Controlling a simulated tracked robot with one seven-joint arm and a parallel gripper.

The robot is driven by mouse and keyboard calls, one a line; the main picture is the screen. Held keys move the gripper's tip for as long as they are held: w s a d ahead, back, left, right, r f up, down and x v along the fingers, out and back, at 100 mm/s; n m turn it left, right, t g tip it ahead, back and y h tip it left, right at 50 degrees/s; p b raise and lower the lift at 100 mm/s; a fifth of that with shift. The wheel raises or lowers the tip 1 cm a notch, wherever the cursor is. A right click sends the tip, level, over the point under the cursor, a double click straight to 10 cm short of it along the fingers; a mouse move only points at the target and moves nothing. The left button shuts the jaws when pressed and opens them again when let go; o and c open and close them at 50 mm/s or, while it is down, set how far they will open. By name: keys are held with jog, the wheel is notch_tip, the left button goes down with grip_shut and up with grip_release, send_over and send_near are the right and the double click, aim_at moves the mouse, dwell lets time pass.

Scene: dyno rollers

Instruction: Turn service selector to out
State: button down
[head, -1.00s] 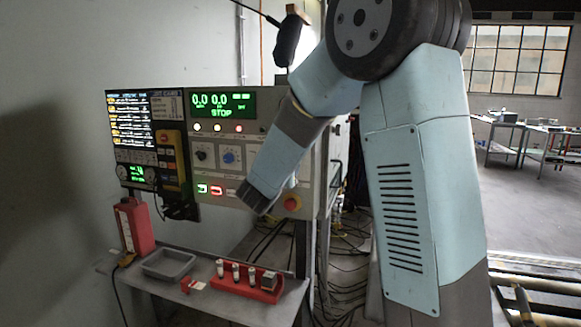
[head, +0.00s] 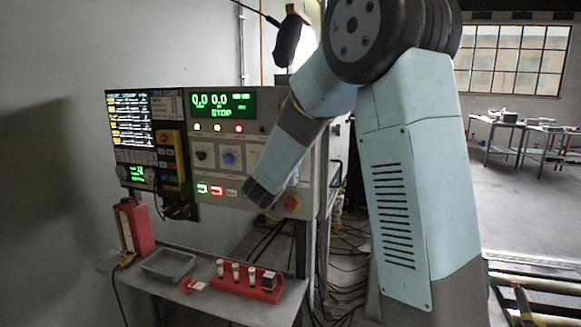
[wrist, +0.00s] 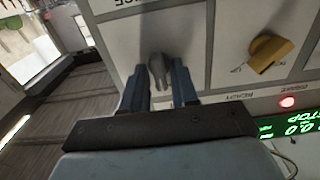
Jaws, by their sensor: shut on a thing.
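The service selector (wrist: 159,70) is a grey knob on a pale panel in the wrist view. A partly cut-off, upside-down label ending in "ICE" lies above it. My gripper (wrist: 160,88) has its two dark blue fingers on either side of the knob and is shut on it. In the head view my gripper (head: 261,196) is at the lower right part of the control cabinet (head: 226,170), and it hides the selector there. I cannot read which position the selector points to.
A gold knob (wrist: 270,53) sits beside the selector. A blue knob (head: 228,158) is to the left. Below stands a bench with a grey tray (head: 168,264) and a red rack (head: 246,285).

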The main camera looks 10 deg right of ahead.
jog(key=shift+m, duration=0.3)
jog(key=shift+s+d+f+m, duration=0.1)
jog(key=shift+m, duration=1.7)
jog(key=shift+d+f+m, duration=0.1)
jog(key=shift+m, duration=1.7)
jog(key=c, duration=1.2)
grip_release()
jog(key=shift+o, duration=0.2)
jog(key=shift+r, duration=0.1)
jog(key=v, duration=1.3)
jog(key=shift+s+a, duration=0.25)
jog(key=shift+s, duration=0.1)
